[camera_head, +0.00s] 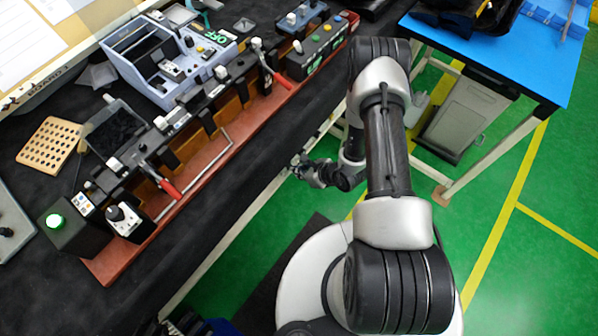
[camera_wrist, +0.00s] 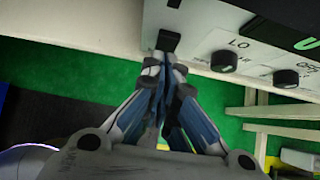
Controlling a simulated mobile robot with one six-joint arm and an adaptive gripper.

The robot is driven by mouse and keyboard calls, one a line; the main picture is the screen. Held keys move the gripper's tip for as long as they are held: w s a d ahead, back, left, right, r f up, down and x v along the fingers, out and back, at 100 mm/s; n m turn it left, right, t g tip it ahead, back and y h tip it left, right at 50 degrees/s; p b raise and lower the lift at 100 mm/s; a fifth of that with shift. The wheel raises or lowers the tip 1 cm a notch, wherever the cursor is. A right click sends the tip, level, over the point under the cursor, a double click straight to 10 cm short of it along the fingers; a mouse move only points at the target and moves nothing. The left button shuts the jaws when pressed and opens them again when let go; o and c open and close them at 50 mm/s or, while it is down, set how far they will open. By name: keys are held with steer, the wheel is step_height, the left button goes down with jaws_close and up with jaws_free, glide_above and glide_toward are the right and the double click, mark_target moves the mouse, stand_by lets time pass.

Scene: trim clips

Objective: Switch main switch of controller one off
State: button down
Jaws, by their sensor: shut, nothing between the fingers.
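My gripper (camera_head: 302,168) is off the front edge of the bench in the head view. In the wrist view my gripper (camera_wrist: 165,65) has its fingers together and empty. Its tips are just below a small black square switch (camera_wrist: 168,41) on a pale panel (camera_wrist: 205,25). I cannot tell whether they touch it. To the right on this panel are a round black knob (camera_wrist: 224,61) under the letters "LO" and another black knob (camera_wrist: 286,78) near a label that seems to read "OFF". The views do not show which controller is number one.
A blue table (camera_head: 500,60) stands at the right. Green floor (camera_head: 540,200) lies between.

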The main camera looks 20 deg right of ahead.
steer(key=shift+w, duration=0.1)
steer(key=shift+w+a+f+b, duration=0.2)
steer(key=shift+w+f+b, duration=0.05)
steer(key=shift+b, duration=0.05)
stand_by(0.3)
steer(key=shift+w+r+p, duration=0.1)
steer(key=shift+r+p, duration=0.45)
steer(key=shift+r, duration=0.35)
